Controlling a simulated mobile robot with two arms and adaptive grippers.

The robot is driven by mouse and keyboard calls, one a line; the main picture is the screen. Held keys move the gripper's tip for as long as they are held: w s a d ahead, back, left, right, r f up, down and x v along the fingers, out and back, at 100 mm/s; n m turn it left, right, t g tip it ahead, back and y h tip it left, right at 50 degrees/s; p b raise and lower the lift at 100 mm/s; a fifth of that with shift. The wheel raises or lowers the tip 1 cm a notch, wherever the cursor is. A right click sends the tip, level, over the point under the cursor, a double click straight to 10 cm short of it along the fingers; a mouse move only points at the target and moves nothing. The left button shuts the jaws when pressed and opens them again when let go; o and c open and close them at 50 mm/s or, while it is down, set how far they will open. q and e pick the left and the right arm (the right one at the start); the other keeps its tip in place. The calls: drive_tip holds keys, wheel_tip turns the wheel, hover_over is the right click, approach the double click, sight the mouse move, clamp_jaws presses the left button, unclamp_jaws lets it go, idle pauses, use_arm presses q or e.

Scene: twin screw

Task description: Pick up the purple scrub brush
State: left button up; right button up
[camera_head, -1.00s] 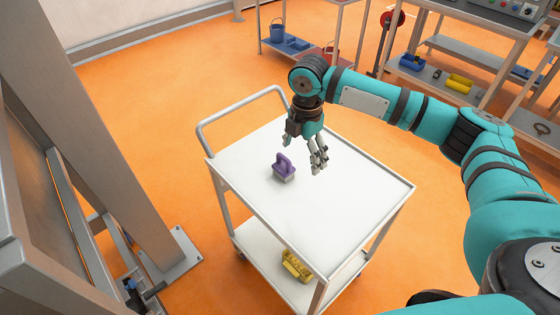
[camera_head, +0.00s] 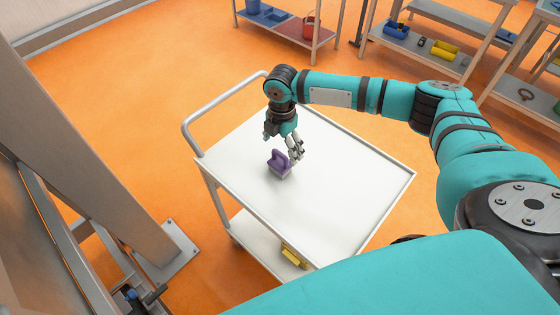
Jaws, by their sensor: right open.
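The purple scrub brush (camera_head: 278,162) stands on the white top of the cart (camera_head: 330,200), handle up, left of the top's middle. My right gripper (camera_head: 284,148) is directly above and just behind the brush, fingers pointing down. Its fingers are apart, with the right-hand finger close beside the brush handle. I cannot tell whether any finger touches the brush. My left gripper is not in view.
The cart has a grey push handle (camera_head: 188,128) at its left end and a lower shelf with a yellow object (camera_head: 293,254). The rest of the top is bare. A grey metal column (camera_head: 85,130) stands at left. Shelves with bins stand behind.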

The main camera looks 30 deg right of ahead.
sight(280, 155)
wheel_tip(280, 155, down, 4)
drive_tip(key=shift+w+r+p, duration=0.15)
drive_tip(key=shift+r+p, duration=0.1)
drive_tip(key=shift+p, duration=0.05)
drive_tip(key=shift+f+p, duration=0.3)
drive_tip(key=shift+f, duration=0.1)
drive_tip(key=f, duration=0.2)
drive_tip(key=f+p, duration=0.1)
drive_tip(key=shift+w+f, duration=0.25)
drive_tip(key=shift+f, duration=0.3)
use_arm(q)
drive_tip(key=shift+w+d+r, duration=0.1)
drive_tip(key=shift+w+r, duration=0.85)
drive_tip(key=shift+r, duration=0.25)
use_arm(e)
drive_tip(key=c, duration=1.3)
drive_tip(key=shift+r, duration=0.1)
